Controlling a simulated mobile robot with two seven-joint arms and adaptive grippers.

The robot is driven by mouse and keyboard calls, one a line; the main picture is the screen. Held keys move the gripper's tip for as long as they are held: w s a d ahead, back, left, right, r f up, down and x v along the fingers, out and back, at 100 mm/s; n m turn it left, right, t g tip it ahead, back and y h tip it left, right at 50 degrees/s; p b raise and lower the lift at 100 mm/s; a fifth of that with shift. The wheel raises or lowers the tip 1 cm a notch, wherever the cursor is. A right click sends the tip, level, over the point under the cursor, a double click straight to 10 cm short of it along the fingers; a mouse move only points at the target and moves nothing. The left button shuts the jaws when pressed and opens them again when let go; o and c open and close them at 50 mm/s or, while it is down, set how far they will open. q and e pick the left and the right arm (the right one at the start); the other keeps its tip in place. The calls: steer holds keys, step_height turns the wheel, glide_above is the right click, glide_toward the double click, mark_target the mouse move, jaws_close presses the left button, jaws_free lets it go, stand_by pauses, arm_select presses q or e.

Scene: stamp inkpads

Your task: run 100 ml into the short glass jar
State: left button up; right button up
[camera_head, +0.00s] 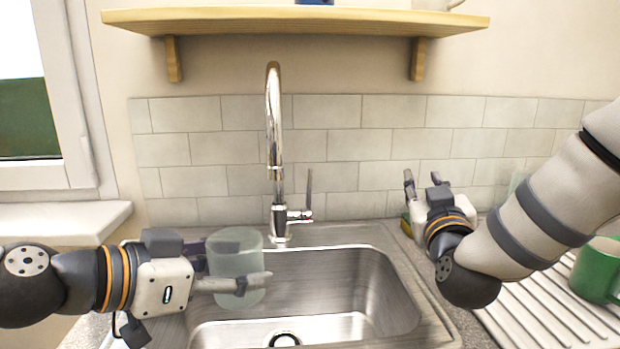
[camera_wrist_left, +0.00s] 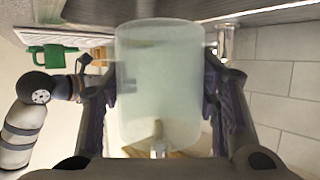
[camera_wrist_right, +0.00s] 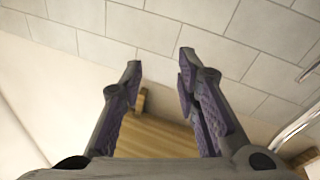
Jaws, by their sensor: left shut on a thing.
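A short, clear greenish glass jar (camera_head: 236,255) is held upright over the left part of the sink basin. My left gripper (camera_head: 236,270) is shut on it, with fingers on either side; in the left wrist view the jar (camera_wrist_left: 160,85) fills the space between the fingers. I cannot make out any water in it. The chrome tap (camera_head: 275,140) stands behind the basin, to the right of the jar, with its lever (camera_head: 309,190) upright on its right side. No stream of water shows. My right gripper (camera_head: 425,180) is open and empty right of the tap; its fingers (camera_wrist_right: 160,75) are apart.
The steel sink (camera_head: 340,290) has a drain (camera_head: 284,339) in its floor. A green mug (camera_head: 598,270) stands on the ribbed drainboard (camera_head: 540,310) at the right. A wooden shelf (camera_head: 300,22) hangs above the tap. A sponge (camera_head: 405,224) lies behind my right gripper.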

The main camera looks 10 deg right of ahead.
mark_target(311, 178)
steer(key=a+f+n+g+y, duration=0.15)
steer(key=a+y, duration=0.55)
steer(key=a, duration=1)
steer(key=w, duration=0.3)
steer(key=w+a, duration=0.1)
steer(key=w, duration=0.3)
steer(key=w+a, duration=0.1)
steer(key=w, duration=0.3)
steer(key=shift+w+f, duration=0.25)
steer(key=shift+c, duration=0.3)
jaws_close()
